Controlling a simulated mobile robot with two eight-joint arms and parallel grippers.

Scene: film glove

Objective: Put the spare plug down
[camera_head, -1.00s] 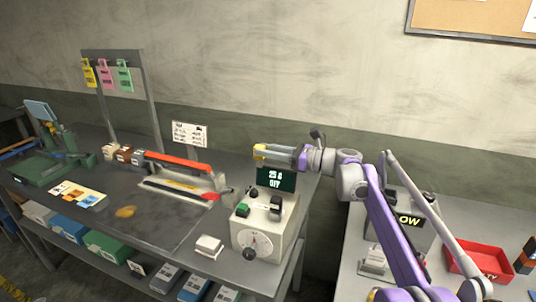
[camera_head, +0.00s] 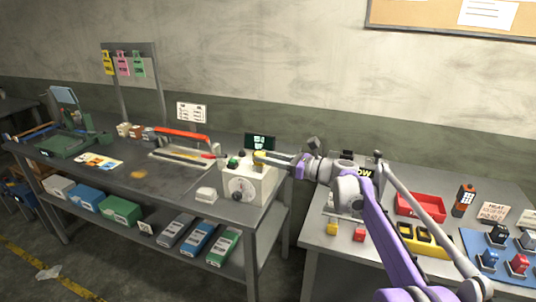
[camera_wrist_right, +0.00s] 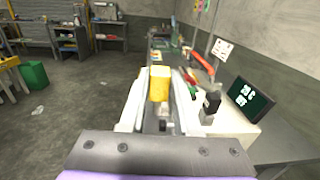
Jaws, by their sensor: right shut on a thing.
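My right gripper (camera_head: 264,157) is shut on a small yellow block (camera_head: 259,155), which looks like the spare plug. In the right wrist view the yellow block (camera_wrist_right: 159,83) sits between the pale fingers of the gripper (camera_wrist_right: 160,97). In the head view the gripper is over the top of a white box-shaped machine (camera_head: 243,190) with a dial on its front. I cannot tell whether the block touches the machine. My left gripper is not in view.
A dark display (camera_head: 260,142) stands behind the machine. A red-handled sealer (camera_head: 182,150) lies to its left. The right table holds a red tray (camera_head: 420,207), a yellow holder (camera_head: 425,246) and a blue mat (camera_head: 470,240) with several plugs. A gap separates the two tables.

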